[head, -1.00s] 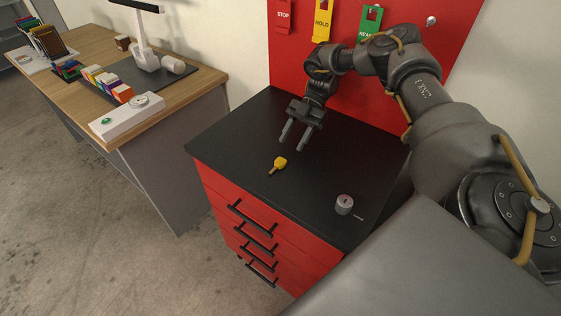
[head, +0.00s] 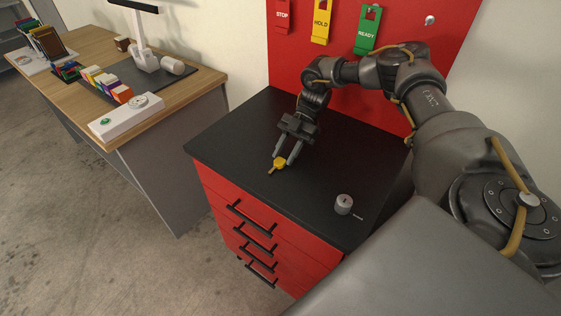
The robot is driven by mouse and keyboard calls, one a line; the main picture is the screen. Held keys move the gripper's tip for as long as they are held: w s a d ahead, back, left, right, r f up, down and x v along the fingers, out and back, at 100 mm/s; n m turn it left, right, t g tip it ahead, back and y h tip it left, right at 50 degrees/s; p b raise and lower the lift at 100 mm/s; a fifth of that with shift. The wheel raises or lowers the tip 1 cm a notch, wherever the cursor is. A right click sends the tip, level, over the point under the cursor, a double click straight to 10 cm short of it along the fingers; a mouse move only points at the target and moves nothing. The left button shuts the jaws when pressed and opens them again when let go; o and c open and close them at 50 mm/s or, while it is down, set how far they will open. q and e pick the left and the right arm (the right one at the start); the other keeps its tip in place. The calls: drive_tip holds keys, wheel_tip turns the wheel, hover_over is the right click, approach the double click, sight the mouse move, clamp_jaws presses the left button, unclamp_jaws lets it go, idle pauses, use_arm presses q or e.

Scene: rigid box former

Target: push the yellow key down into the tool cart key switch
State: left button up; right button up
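The yellow key (head: 279,163) lies on the black top of the red tool cart (head: 233,135), its shaft pointing to the lower left. My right gripper (head: 284,162) is open, with its two fingers on either side of the key's head. Whether the fingers touch the key cannot be told. The key switch (head: 344,203) is a short grey cylinder with a slot in its top, standing at the front right of the cart top, apart from the key. My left gripper is not in view.
A red panel behind the cart carries STOP (head: 282,17), HOLD (head: 321,24) and READY (head: 368,30) tags. A wooden desk (head: 75,50) with a lamp and several small items stands at the left. The cart top between key and switch is clear.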

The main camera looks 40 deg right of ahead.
drive_tip(key=c, duration=0.5)
wheel_tip(320, 180, up, 9)
drive_tip(key=p, duration=0.8)
drive_tip(key=shift+c, duration=0.2)
